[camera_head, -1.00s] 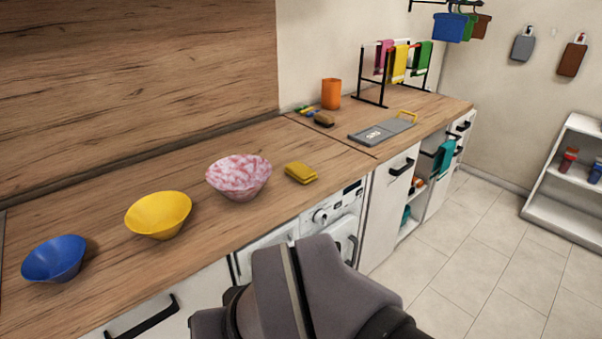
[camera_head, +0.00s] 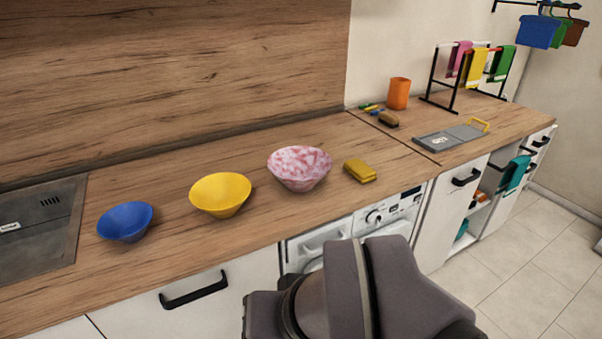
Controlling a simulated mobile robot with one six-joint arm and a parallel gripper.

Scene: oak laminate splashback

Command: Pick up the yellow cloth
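Another yellow cloth (camera_head: 475,68) hangs on a black drying rack at the back right, between a pink cloth (camera_head: 459,58) and a green cloth (camera_head: 503,60). Part of my arm shows at the bottom of the picture, in front of the counter. My gripper's fingers are not in view.
The marbled bowl (camera_head: 300,168), a yellow bowl (camera_head: 220,194) and a blue bowl (camera_head: 125,221) stand in a row on the counter (camera_head: 250,218). A sink (camera_head: 40,232) is at the left. An orange cup (camera_head: 398,93) and a grey board (camera_head: 450,137) are further right.

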